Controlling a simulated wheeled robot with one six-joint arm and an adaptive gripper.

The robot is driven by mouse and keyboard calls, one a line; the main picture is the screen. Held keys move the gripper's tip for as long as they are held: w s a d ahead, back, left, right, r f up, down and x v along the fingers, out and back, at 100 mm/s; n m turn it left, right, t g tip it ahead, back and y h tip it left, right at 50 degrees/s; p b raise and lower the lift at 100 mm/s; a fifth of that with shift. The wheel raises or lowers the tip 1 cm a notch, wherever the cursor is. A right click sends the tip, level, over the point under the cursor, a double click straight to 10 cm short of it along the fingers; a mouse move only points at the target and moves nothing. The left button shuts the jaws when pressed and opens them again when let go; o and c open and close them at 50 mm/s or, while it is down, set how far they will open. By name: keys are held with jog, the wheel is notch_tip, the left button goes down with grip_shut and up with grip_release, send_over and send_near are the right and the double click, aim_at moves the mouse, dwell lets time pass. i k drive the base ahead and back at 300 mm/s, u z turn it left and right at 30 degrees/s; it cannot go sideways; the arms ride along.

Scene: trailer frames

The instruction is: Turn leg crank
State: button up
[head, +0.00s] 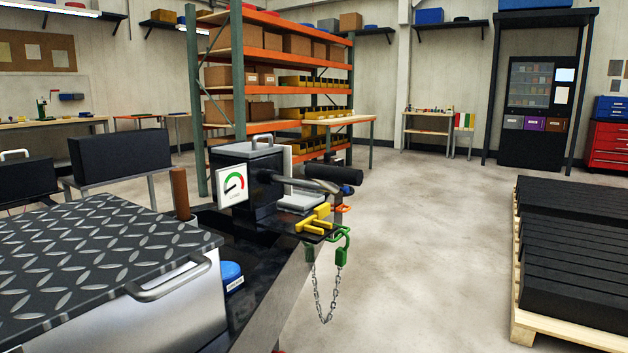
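A black box-shaped unit (255,190) stands on the black trailer frame (275,285), with a white dial gauge (234,185) on its near face. A grey metal bar (305,183) sticks out from its right side, and a thick black cylindrical grip (340,175) lies beside the bar, pointing right. This may be the leg crank, but I cannot tell for sure. Whether bar and grip are one piece is unclear. My gripper and arm are not in view, so I see nothing touching these parts.
A diamond-plate toolbox (90,265) with a grey handle (168,280) fills the near left. A loaded pallet (525,315) stands right; floor between is clear.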

aim_at(323, 175)
jog(key=z, duration=1.2)
jog(key=k, duration=0.4)
jog(key=u, duration=0.35)
